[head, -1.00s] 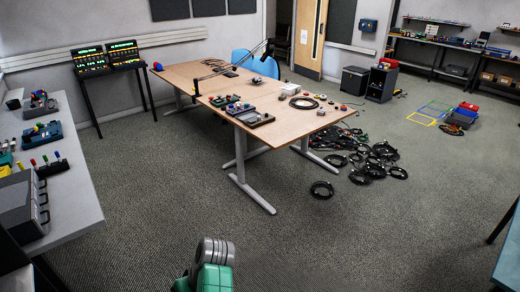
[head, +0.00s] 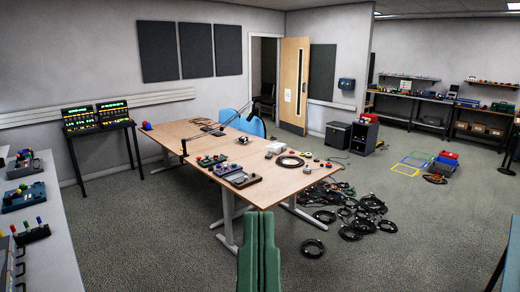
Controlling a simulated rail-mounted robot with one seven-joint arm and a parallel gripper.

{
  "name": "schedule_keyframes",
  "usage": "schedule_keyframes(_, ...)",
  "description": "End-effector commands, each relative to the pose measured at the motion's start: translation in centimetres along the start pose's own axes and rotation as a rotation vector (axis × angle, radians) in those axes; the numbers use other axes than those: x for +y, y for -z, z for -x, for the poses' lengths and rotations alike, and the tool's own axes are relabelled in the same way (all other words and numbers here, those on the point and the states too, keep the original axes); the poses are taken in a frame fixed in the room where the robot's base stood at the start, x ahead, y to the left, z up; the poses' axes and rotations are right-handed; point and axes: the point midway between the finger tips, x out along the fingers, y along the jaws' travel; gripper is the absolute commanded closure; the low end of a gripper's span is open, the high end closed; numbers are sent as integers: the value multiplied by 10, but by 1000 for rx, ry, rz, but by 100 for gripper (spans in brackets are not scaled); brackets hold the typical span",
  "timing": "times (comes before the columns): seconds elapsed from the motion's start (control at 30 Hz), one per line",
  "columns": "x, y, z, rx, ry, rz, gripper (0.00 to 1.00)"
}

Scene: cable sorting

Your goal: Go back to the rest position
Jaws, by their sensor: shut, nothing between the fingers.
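A green part of my own arm (head: 258,252) rises into the bottom middle of the head view. It stands upright on the near side of the wooden table (head: 268,189) and overlaps the table's near edge in the picture. Nothing held by my arm can be seen.
Coiled black cables (head: 371,203) lie on the floor right of the table. Control boxes (head: 240,180) and a cable coil (head: 289,162) are on the table. A grey bench (head: 60,225) stands at the left.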

Motion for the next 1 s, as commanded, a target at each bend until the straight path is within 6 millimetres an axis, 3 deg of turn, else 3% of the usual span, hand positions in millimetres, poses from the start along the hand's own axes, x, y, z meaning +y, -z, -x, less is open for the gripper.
schedule_keyframes(0.03, 0, 42, -30, -1, 1, -3, 100)
schedule_keyframes(0.2, -2, 103, -73, -5, 4, -12, 100)
schedule_keyframes(0.3, -2, 126, -90, -6, 6, -16, 100)
schedule_keyframes(0.43, -2, 136, -97, -8, 7, -19, 100)
schedule_keyframes(1.0, -2, 133, -95, -8, 7, -20, 100)
